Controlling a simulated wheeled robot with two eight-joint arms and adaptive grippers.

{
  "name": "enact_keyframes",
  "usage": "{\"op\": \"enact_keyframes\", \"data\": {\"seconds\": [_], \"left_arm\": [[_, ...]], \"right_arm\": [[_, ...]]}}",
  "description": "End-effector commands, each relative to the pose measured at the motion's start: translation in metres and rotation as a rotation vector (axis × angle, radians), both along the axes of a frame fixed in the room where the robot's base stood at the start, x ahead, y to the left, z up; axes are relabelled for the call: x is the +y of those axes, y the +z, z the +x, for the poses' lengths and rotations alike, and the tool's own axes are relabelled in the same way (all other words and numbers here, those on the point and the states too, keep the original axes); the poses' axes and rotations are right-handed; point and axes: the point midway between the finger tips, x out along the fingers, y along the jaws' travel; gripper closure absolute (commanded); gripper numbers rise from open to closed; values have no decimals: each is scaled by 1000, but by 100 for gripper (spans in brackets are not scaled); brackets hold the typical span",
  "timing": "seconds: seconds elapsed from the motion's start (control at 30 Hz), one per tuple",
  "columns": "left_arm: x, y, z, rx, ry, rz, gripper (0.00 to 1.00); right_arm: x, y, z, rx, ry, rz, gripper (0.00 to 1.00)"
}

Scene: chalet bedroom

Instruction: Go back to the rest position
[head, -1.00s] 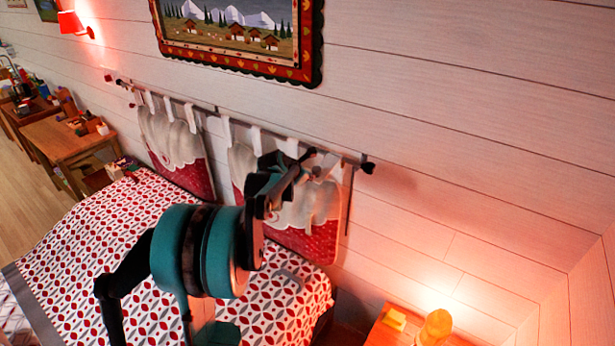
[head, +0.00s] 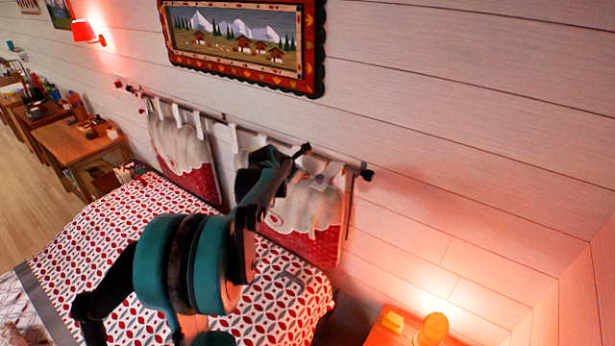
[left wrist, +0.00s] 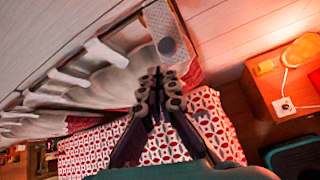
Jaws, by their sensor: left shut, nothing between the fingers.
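My left gripper (head: 302,151) is raised over the bed, in front of the hanging headboard cushions as the head view sees it. Its fingers are shut and empty; they also show close together in the left wrist view (left wrist: 158,82). My teal and black left arm reaches up from the lower left over the bed. My right gripper is in neither view.
The bed (head: 100,240) has a red and white patterned cover. Two cushions (head: 185,155) hang from a rod (head: 270,139) on the plank wall. A nightstand (head: 385,335) with a glowing lamp (head: 432,328) stands at lower right. A framed picture (head: 240,45) hangs above.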

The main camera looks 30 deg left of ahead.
Motion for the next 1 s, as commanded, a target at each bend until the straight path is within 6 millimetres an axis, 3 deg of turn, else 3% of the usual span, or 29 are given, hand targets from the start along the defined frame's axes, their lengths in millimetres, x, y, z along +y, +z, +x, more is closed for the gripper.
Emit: {"op": "enact_keyframes", "data": {"seconds": [0.03, 0.2, 0.37, 0.47, 0.57, 0.67, 0.8, 1.0], "left_arm": [[2, 10, -4, 1, 0, 0, 100], [4, 19, -10, 6, -5, -1, 100], [1, 16, -11, 9, -17, 10, 100], [-17, 4, -19, 26, -89, 79, 100], [-55, -21, -37, 60, -250, 234, 100], [-104, -56, -68, 100, -481, 454, 100], [-165, -110, -119, 146, -832, 781, 100], [-230, -202, -200, 177, -1340, 1245, 100]], "right_arm": [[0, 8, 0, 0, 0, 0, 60], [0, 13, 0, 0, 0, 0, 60], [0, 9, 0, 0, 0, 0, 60], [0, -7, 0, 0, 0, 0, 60], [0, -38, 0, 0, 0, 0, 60], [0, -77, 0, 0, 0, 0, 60], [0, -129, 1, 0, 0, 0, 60], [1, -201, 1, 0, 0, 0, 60]]}}
